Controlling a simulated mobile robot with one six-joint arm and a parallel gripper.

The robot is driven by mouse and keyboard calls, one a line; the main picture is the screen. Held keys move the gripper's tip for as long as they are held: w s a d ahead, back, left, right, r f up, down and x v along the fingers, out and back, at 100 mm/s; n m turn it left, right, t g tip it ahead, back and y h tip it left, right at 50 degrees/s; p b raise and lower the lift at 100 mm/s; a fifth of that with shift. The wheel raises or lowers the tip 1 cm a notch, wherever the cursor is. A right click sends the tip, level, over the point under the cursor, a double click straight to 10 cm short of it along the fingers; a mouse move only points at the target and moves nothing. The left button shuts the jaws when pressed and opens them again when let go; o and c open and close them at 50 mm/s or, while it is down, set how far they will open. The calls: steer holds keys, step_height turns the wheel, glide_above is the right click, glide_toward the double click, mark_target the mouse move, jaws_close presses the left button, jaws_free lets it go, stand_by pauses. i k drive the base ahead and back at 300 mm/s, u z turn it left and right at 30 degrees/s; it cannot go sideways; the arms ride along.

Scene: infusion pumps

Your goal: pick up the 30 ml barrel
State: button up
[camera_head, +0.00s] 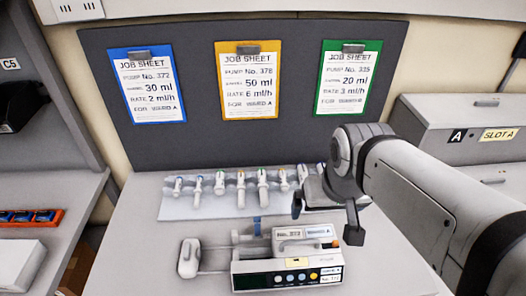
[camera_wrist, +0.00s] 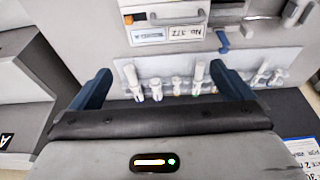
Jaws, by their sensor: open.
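Several white syringe barrels, one of them near the left end (camera_head: 198,186), stand in a row on a pale rack (camera_head: 172,212) at the back of the bench. Some have blue, green or yellow marks, but their sizes cannot be read, so I cannot tell which is the 30 ml barrel. My gripper (camera_head: 326,216) is open and empty above the right end of the row, hiding part of it. In the wrist view my gripper (camera_wrist: 160,80) has its two blue fingers spread, with several barrels (camera_wrist: 155,88) showing between and beyond them.
A pump labelled No. 372 (camera_head: 286,280) stands in front of the rack. A blue-framed job sheet (camera_head: 147,85) reads 30 ml; yellow (camera_head: 248,80) and green (camera_head: 346,78) sheets hang beside it. A grey box marked A (camera_head: 430,125) stands at right. The bench's front left is clear.

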mark_target(261, 174)
steer(key=u, duration=0.05)
steer(key=k, duration=0.5)
steer(key=z, duration=1.25)
steer(key=k, duration=0.65)
steer(key=u, duration=1.15)
steer(key=i, duration=1)
steer(key=u, duration=0.05)
